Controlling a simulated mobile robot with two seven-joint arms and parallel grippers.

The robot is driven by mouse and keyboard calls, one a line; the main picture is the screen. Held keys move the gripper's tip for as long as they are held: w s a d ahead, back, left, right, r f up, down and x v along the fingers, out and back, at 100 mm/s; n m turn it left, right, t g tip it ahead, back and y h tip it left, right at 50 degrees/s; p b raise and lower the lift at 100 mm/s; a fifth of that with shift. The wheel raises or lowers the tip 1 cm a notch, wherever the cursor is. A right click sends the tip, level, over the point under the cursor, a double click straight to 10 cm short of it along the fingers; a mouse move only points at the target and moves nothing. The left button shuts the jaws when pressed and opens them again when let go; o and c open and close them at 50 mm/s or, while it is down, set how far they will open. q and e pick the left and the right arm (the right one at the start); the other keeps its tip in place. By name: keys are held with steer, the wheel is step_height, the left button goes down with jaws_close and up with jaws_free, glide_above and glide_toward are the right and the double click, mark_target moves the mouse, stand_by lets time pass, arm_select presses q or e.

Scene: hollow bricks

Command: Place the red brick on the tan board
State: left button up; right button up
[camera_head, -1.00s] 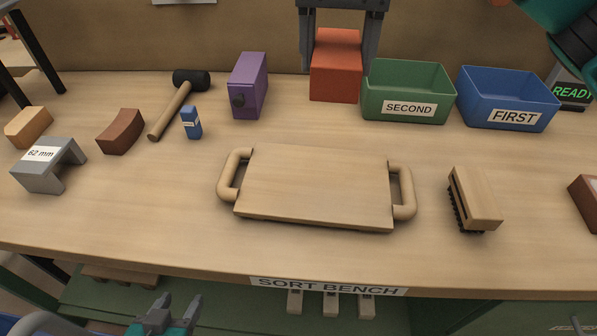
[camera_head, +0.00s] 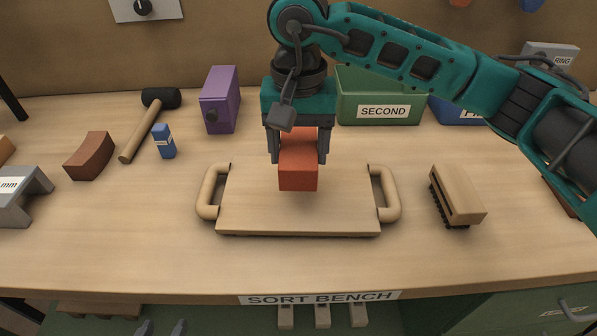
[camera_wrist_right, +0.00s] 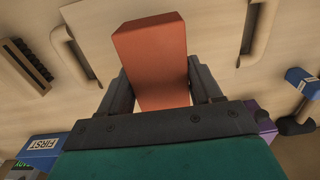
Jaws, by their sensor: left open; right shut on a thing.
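The red brick (camera_head: 298,172) is between the fingers of my right gripper (camera_head: 298,155), which is shut on it. It is over the back middle part of the tan board (camera_head: 255,208), a board with a loop handle at each end. I cannot tell whether the brick's underside touches the board. In the right wrist view the brick (camera_wrist_right: 150,60) sits between both fingers, with the board's handles beyond it. My left gripper (camera_head: 161,328) is open and empty, only its fingertips showing at the bottom edge, below the bench front.
A brush (camera_head: 457,195) lies right of the board. The green SECOND bin (camera_head: 380,112) and the blue FIRST bin (camera_head: 450,112) stand behind, partly covered by my right arm. A purple block (camera_head: 220,100), mallet (camera_head: 150,125), small blue block (camera_head: 164,141) and brown curved brick (camera_head: 90,156) are left.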

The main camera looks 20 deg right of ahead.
mark_target(299, 144)
steer(key=shift+f, duration=2.7)
steer(key=shift+f+b, duration=0.1)
steer(key=shift+b, duration=0.2)
steer(key=o, duration=1)
steer(key=shift+f, duration=0.15)
steer(key=o, duration=0.5)
step_height(299, 144, up, 12)
steer(key=shift+r+p, duration=0.25)
steer(key=shift+p, duration=0.25)
